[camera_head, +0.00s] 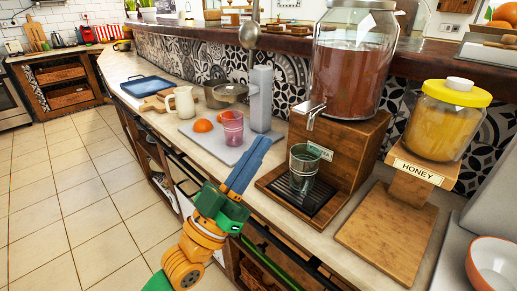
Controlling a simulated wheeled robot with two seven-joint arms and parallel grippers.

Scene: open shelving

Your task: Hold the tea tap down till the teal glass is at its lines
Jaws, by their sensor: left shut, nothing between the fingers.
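The tea dispenser (347,70) is a big glass jar of reddish-brown tea on a wooden stand at the right of centre. Its silver tap (311,113) sticks out at the lower left of the jar. The teal glass (303,166) stands upright on the dark drip tray below the tap. Its lines and the level inside are too small to tell. My left gripper (262,143) is shut and empty, with its blue fingers pointing up, to the left of the glass and apart from it and the tap. My right gripper is not in view.
A honey jar (446,118) with a yellow lid stands to the right above a wooden board (388,232). A pink glass (232,128), oranges (203,126) and a grey press (261,99) stand left of the dispenser. An orange bowl (494,262) is at lower right.

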